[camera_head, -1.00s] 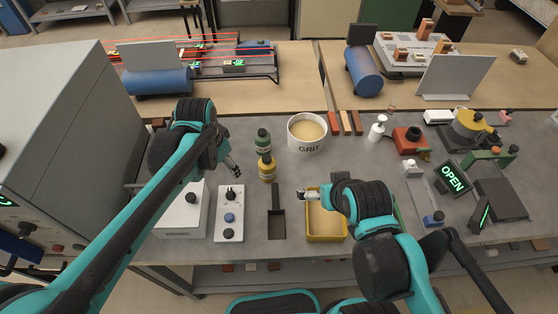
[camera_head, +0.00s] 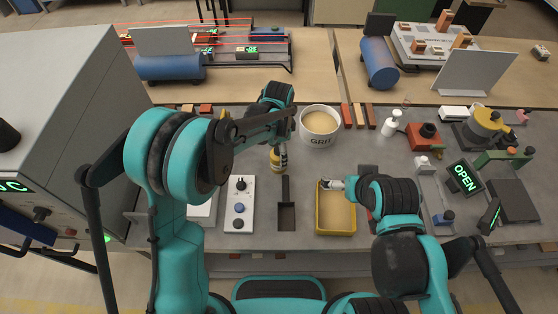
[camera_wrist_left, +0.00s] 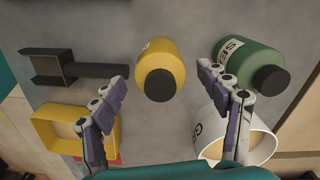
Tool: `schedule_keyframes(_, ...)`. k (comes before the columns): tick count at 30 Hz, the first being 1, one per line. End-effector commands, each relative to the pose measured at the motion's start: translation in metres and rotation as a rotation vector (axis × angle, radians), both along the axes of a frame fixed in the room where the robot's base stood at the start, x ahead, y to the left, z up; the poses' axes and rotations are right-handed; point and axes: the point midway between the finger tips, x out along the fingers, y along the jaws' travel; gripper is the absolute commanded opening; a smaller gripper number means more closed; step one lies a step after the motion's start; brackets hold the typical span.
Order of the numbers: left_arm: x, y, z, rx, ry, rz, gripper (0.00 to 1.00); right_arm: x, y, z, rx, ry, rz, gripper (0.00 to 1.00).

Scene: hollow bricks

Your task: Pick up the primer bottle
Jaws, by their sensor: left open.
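The yellow bottle with a black cap (camera_head: 276,167), taken as the primer, stands on the grey bench, partly hidden by my left arm. In the left wrist view the yellow bottle (camera_wrist_left: 160,62) lies between the spread fingers. My left gripper (camera_head: 283,155) is open around or just over it; contact cannot be seen. The green bottle (camera_wrist_left: 248,60), its label starting "SE", stands beside it, outside the fingers; my arm hides it in the head view. My right gripper (camera_head: 326,183) is over the yellow tray; its fingers are too small to read.
A white GRIT tub (camera_head: 318,140) stands close behind the yellow bottle. A dark scoop-like pan (camera_head: 286,215) and the yellow tray (camera_head: 320,222) lie in front. A white panel with knobs (camera_head: 239,217) is at the left. Bricks (camera_head: 358,115) lie at the back.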

Motion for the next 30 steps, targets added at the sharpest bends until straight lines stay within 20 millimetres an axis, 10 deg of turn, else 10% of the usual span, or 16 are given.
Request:
schedule_keyframes(11,0.000,0.001,-0.028,0.000,0.000,0.001,0.75,0.000,0.000,-0.008,0.000,0.000,0.000,1.00)
schedule_keyframes(19,0.000,0.001,-0.028,0.000,0.000,0.001,0.13,0.000,0.000,-0.008,0.000,0.000,0.000,1.00)
schedule_keyframes(30,0.000,0.001,-0.023,0.000,0.000,0.001,0.12,0.000,0.000,-0.006,0.000,0.000,0.000,1.00)
